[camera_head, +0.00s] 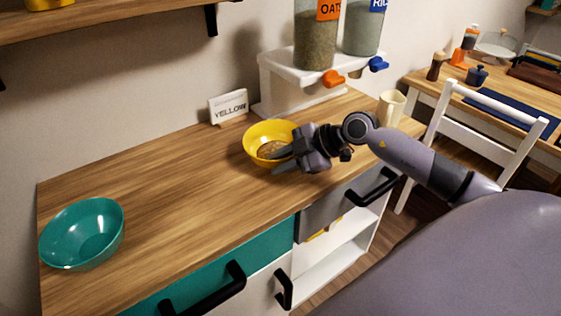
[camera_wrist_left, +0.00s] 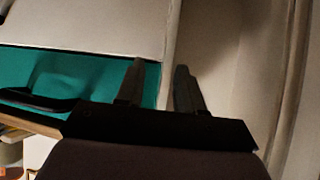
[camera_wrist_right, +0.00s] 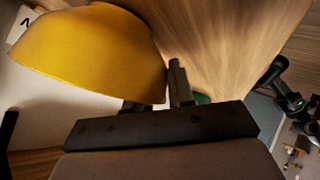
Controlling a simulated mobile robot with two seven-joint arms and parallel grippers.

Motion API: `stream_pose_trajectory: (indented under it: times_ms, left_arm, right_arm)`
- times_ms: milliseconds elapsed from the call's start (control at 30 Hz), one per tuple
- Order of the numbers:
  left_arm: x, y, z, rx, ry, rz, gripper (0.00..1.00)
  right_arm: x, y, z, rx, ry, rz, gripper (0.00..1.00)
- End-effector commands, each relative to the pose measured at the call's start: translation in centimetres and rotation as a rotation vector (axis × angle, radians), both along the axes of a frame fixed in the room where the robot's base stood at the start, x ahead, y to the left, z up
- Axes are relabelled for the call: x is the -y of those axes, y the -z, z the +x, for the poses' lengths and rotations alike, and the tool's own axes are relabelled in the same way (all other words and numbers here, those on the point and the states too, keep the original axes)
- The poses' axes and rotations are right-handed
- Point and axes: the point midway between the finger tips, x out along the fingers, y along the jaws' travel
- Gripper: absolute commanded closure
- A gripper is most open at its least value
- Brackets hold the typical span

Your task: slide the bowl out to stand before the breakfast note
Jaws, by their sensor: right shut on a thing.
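The yellow bowl (camera_head: 257,134) stands upright on the wooden counter, with some brown grain in it. The breakfast note (camera_head: 229,107), a white card reading YELLOW, stands behind it to the left by the wall. My right gripper (camera_head: 282,162) is shut on the bowl's near right rim. The right wrist view shows the bowl (camera_wrist_right: 90,50) large, with one finger hidden behind its wall. My left gripper (camera_wrist_left: 158,85) shows only in the left wrist view, fingers apart with nothing between them, near a teal drawer front.
A white dispenser stand (camera_head: 300,75) holds oats and rice jars behind the bowl. A teal bowl (camera_head: 82,233) stands at the counter's left end. A cream jug (camera_head: 391,108) is at the right end. The counter between the two bowls is clear.

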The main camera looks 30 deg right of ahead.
Motion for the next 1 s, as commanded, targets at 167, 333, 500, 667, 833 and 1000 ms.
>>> stream_pose_trajectory:
  times_ms: [167,333,500,667,833,1000]
  left_arm:
    - [-0.01,-0.05,0.0,0.0,0.0,0.0,0.63]
    - [-0.01,-0.05,0.0,0.0,0.0,0.0,0.63]
    - [0.0,-0.05,0.0,0.0,0.0,0.0,0.63]
    - [0.01,-0.05,0.0,0.0,0.0,0.0,0.63]
    - [0.01,-0.05,0.0,0.0,0.0,0.0,0.63]
    - [0.02,-0.02,0.0,0.0,0.0,0.0,0.63]
  right_arm:
    - [0.17,-0.2,0.11,0.005,-0.001,0.0,1.0]
    - [0.2,-0.2,0.11,0.005,-0.002,0.001,1.0]
    - [0.19,-0.19,0.11,0.004,-0.002,0.001,1.0]
    - [0.19,-0.16,0.1,0.004,-0.002,0.001,0.47]
    - [0.18,-0.08,0.07,0.002,-0.002,0.0,0.47]
    - [0.4,-0.21,-0.13,0.001,-0.001,0.0,0.47]
